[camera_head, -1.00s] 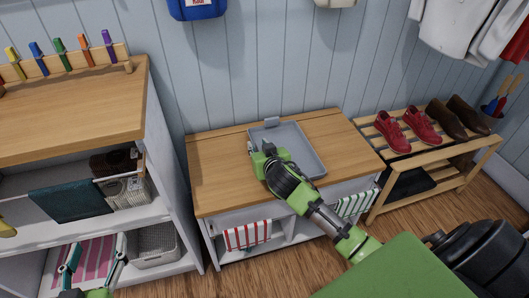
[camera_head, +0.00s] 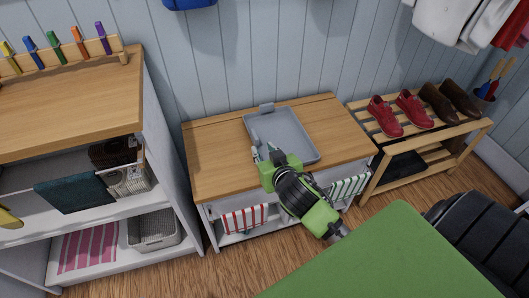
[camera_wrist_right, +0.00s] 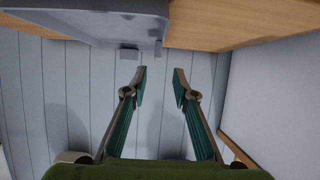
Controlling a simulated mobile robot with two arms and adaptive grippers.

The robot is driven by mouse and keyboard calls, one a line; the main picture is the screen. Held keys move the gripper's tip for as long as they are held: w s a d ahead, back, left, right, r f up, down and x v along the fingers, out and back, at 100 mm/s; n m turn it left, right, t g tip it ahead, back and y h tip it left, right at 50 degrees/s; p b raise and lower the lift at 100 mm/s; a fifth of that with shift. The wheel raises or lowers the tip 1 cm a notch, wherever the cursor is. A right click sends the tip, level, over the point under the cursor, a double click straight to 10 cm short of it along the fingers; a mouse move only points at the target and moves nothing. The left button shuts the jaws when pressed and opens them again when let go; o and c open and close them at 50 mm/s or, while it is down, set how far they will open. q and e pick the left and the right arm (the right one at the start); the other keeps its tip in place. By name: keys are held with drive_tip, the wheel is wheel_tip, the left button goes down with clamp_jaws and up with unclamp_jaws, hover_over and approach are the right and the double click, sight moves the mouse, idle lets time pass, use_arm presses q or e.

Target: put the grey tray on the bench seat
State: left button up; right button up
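The grey tray (camera_head: 286,133) lies on the wooden bench seat (camera_head: 213,160), towards its back and middle, with a small tab at its far edge. My right gripper (camera_head: 264,152) is at the tray's near left edge. In the right wrist view my right gripper (camera_wrist_right: 160,78) has its two fingers apart with nothing between them. The tray (camera_wrist_right: 85,28) shows there at the upper left, beside the bench wood (camera_wrist_right: 235,25). My left gripper is out of view.
A shoe rack (camera_head: 362,123) with red and brown shoes stands to the right of the bench. A wooden-topped shelf unit (camera_head: 70,105) stands to the left. Striped cloths (camera_head: 245,219) hang at the bench front. The seat's left part is clear.

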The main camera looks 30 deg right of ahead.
drive_tip(key=s+a+f+n+g+y, duration=0.2)
drive_tip(key=s+a, duration=0.3)
drive_tip(key=s, duration=0.4)
drive_tip(key=s+a+f+n+g+y, duration=0.2)
drive_tip(key=s+a, duration=0.4)
drive_tip(key=s, duration=0.4)
drive_tip(key=shift+a+f+n+g, duration=0.25)
drive_tip(key=shift+f+n+g, duration=0.05)
drive_tip(key=shift+f+g, duration=0.6)
